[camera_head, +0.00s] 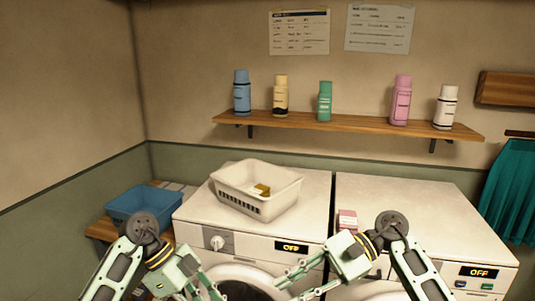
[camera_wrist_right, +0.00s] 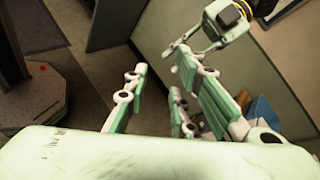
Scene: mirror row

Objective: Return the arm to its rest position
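My left gripper (camera_head: 204,291) is low in the head view, in front of the left washing machine. Its fingers look spread, with nothing seen between them. My right gripper (camera_head: 283,279) is close to its right, fingers pointing left, in front of the machines. In the right wrist view the right gripper's fingers (camera_wrist_right: 160,80) stand apart with an empty gap. Part of my left gripper also shows at the top of that view (camera_wrist_right: 183,48). The two grippers are near each other; I cannot tell the exact distance.
A white basket (camera_head: 228,192) with a yellow item (camera_head: 262,190) sits on the left machine (camera_head: 300,220). A pink-white box (camera_head: 347,219) is on the right machine (camera_head: 420,215). A blue bin (camera_head: 140,203) stands left. Several bottles line the wall shelf (camera_head: 340,123).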

